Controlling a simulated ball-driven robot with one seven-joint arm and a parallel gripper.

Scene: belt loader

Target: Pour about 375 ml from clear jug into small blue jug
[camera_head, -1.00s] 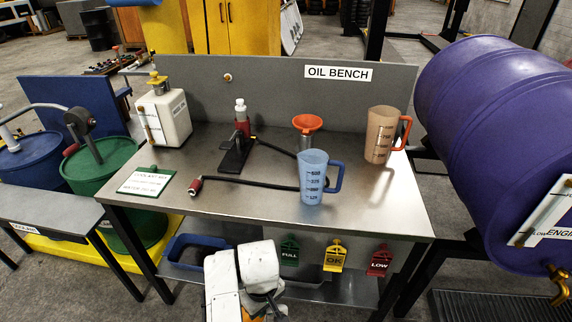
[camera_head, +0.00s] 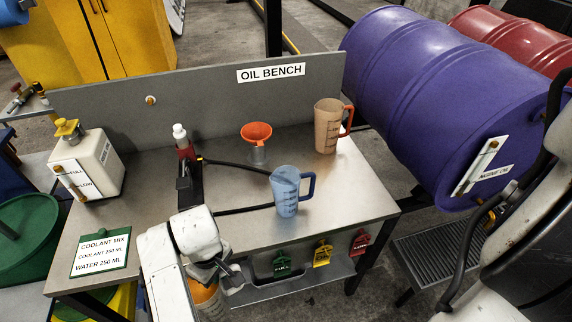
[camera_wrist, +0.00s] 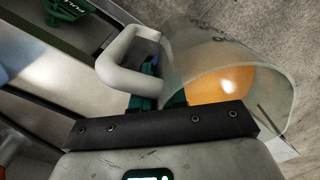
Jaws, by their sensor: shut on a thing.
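The clear jug (camera_wrist: 262,88) with a pale handle (camera_wrist: 130,62) holds orange liquid and looks tilted in the wrist view. My gripper (camera_wrist: 157,92) is shut on it at the handle side. In the head view my gripper (camera_head: 205,272) is low in front of the bench, with the clear jug (camera_head: 208,306) partly hidden beneath my arm. The small blue jug (camera_head: 286,198) stands upright on the bench near its front right, apart from my gripper. Its blue handle points right. Its inside is not clear to see.
The oil bench (camera_head: 250,225) also carries an orange funnel (camera_head: 257,133), a brown jug (camera_head: 326,128), a pump with black hoses (camera_head: 188,175), a white canister (camera_head: 88,165) and a coolant mix card (camera_head: 101,252). A purple drum (camera_head: 430,110) lies at right. Tags hang along the front edge.

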